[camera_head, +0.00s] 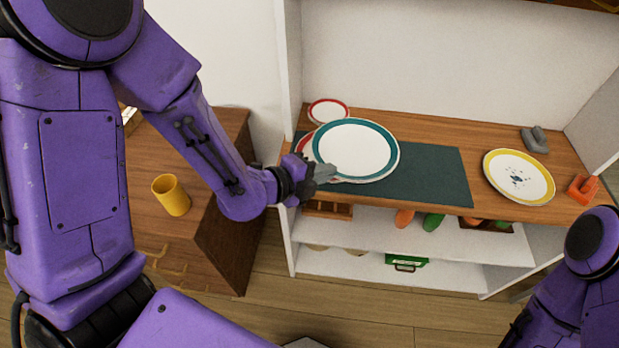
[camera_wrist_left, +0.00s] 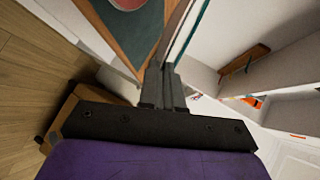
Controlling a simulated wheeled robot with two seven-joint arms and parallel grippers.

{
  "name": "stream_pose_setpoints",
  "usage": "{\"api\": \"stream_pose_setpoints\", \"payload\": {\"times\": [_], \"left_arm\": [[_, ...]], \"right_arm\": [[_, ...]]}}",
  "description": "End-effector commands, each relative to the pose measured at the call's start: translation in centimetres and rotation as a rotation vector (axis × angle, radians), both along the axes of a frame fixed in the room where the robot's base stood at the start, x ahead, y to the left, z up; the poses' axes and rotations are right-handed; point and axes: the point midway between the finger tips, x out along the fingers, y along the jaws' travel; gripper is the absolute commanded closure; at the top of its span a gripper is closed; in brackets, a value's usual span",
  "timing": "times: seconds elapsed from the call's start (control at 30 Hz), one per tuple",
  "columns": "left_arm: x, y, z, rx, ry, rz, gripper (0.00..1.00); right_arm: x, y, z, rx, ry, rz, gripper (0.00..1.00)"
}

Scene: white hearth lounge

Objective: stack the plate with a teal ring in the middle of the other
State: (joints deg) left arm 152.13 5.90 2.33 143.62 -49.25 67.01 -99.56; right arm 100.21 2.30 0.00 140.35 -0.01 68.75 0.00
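The plate with a teal ring (camera_head: 352,148) is white inside and held near its front left edge by my left gripper (camera_head: 322,172). In the left wrist view the gripper fingers (camera_wrist_left: 171,90) are closed on the rim of this plate (camera_wrist_left: 182,32), seen nearly edge-on. A red-rimmed plate (camera_head: 303,146) shows as a thin strip at its left in the head view; the teal plate hides most of it. A red-edged plate also shows on the mat in the left wrist view (camera_wrist_left: 128,3). My right gripper is out of the picture.
A dark green mat (camera_head: 435,172) lies on the wooden shelf top. A small red-ringed dish (camera_head: 328,111) is behind the plates. A yellow-ringed plate (camera_head: 508,165), grey object (camera_head: 534,140) and orange object (camera_head: 583,189) are right. A yellow cup (camera_head: 171,195) stands left.

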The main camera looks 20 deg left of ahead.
Motion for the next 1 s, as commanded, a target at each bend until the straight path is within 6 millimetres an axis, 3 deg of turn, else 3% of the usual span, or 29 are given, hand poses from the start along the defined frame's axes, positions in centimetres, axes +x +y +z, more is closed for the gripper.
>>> {"api": "stream_pose_setpoints", "payload": {"times": [0.03, 0.2, 0.33, 0.6, 0.77, 1.0], "left_arm": [[0.3, 0.3, -1.0, -0.002, -0.008, 0.001, 1.00], [2.0, 2.2, -2.1, -0.003, -0.005, 0.006, 1.00], [3.5, 4.1, -2.1, -0.003, 0.003, 0.006, 1.00], [5.9, 6.9, -6.8, -0.002, 0.002, 0.005, 1.00], [6.8, 7.9, -8.5, -0.001, 0.002, 0.006, 1.00], [6.7, 7.7, -11.2, 0.000, 0.001, 0.003, 1.00]], "right_arm": [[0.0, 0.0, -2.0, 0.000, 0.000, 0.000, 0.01], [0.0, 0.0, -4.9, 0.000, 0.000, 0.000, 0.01], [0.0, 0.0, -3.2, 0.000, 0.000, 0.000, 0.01], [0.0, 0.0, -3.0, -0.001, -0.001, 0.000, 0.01], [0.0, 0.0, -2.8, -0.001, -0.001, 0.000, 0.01], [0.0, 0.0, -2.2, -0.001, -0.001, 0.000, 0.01]]}}
